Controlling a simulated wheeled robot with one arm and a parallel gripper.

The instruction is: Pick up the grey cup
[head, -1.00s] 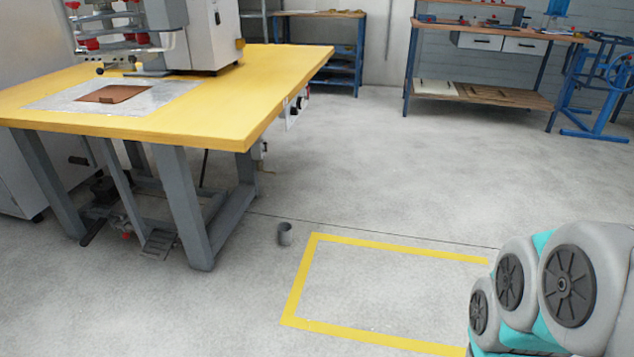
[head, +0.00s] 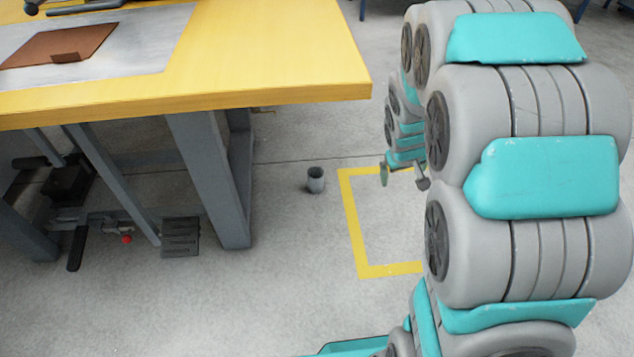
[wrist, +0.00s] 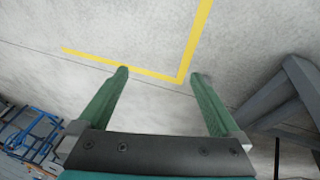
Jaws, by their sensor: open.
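The grey cup (head: 315,180) stands upright on the concrete floor in the head view, between the table leg and the yellow floor marking. My gripper (head: 402,180) hangs to the right of the cup, apart from it, over the marked area. In the wrist view my gripper (wrist: 162,75) shows two green fingers spread wide with nothing between them. The cup is not visible in the wrist view.
A yellow-topped table (head: 270,50) with grey legs (head: 212,170) stands left of the cup, its top reaching over the floor near it. A foot pedal (head: 181,237) lies under it. The yellow floor marking (head: 355,225) is flat. Floor in front of the cup is clear.

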